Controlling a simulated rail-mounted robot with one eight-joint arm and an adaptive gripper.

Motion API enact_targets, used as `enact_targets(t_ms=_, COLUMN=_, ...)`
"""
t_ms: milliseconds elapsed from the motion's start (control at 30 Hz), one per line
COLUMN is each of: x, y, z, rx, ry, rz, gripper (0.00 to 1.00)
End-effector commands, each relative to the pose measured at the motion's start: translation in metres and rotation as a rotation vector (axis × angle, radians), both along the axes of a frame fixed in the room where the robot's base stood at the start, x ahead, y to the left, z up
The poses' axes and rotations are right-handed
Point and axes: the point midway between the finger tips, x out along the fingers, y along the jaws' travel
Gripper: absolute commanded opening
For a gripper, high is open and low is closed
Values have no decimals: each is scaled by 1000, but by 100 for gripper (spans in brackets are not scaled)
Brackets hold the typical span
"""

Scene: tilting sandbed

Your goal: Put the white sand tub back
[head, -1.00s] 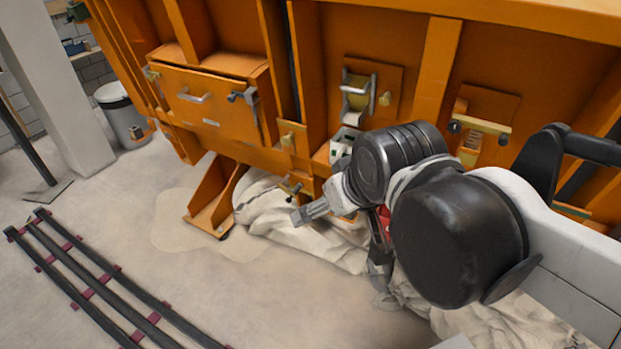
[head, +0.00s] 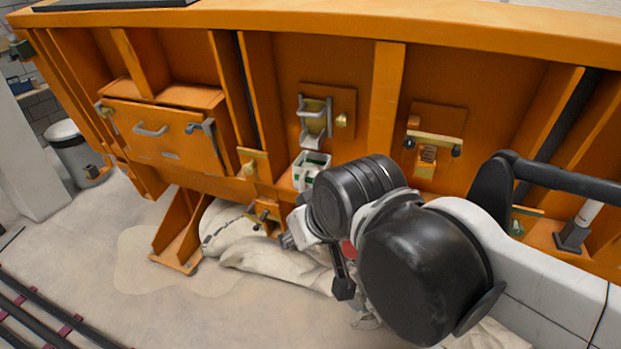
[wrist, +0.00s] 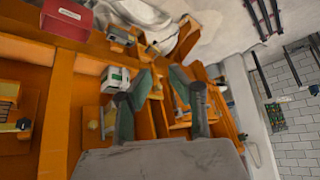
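The white sand tub (head: 311,170), a small open box with green marks, sits upright against the orange frame, below a metal latch bracket. In the wrist view the tub (wrist: 115,79) is just left of my left finger, apart from the space between the fingers. My gripper (wrist: 161,76) has its two fingers spread with nothing held between them. In the head view my gripper (head: 290,241) is small and partly hidden by my wrist, below and slightly left of the tub. Whether a finger touches the tub cannot be told.
The orange frame (head: 385,95) has ribs, latches and a drawer (head: 165,135) at left. Pale sacks (head: 270,255) lie below it on the floor. A red box (wrist: 66,18) shows in the wrist view. A grey bin (head: 78,152) stands far left.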

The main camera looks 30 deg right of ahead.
Motion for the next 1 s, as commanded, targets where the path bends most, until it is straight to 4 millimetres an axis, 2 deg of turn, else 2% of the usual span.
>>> enact_targets(t_ms=167, x=16, y=-5, z=-9, rx=124, ry=18, rz=-129, gripper=19)
enact_targets(t_ms=367, x=53, y=-17, z=-26, rx=427, ry=63, rz=-432, gripper=19)
enact_targets(t_ms=567, x=95, y=-38, z=-44, rx=746, ry=112, rz=-736, gripper=19)
enact_targets(t_ms=767, x=137, y=-71, z=-63, rx=1065, ry=171, rz=-1022, gripper=19)
enact_targets(t_ms=1000, x=182, y=-126, z=-89, rx=1457, ry=258, rz=-1331, gripper=19)
